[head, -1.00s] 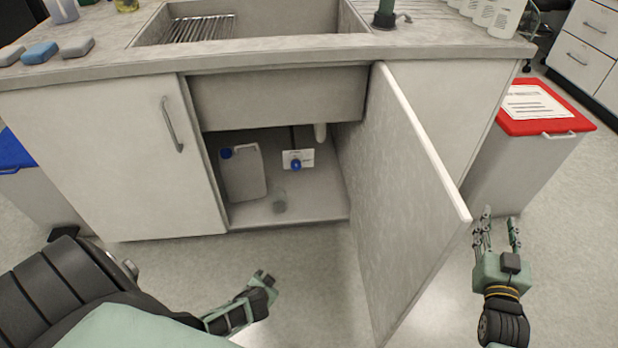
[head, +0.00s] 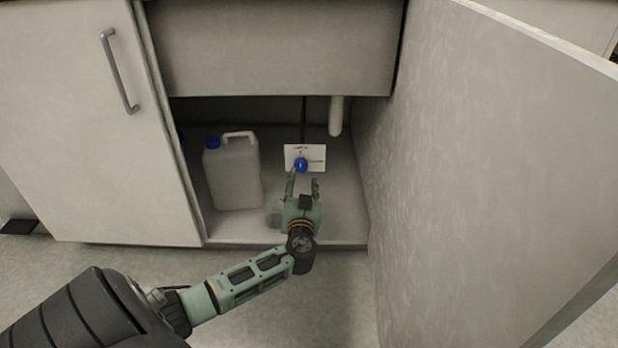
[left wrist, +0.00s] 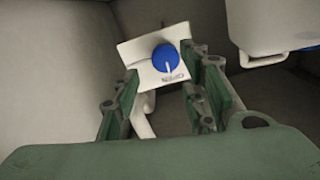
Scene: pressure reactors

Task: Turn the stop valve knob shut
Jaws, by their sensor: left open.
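The stop valve knob (head: 301,165) is round and blue, in front of a white label plate (head: 318,158) at the back of the open sink cabinet. In the left wrist view the knob (left wrist: 166,59) shows a white pointer line, and the plate (left wrist: 150,75) has lettering that includes "OPEN". My left gripper (head: 302,184) is inside the cabinet, open and empty, just in front of the knob. In the left wrist view its fingers (left wrist: 160,100) stand on either side below the knob, apart from it. My right gripper is out of view.
A white jug (head: 234,175) with a blue cap stands left of my gripper. A clear small vessel (head: 273,216) is on the cabinet floor, partly hidden by my gripper. A white drain pipe (head: 336,116) hangs behind. The open door (head: 480,170) bounds the right side.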

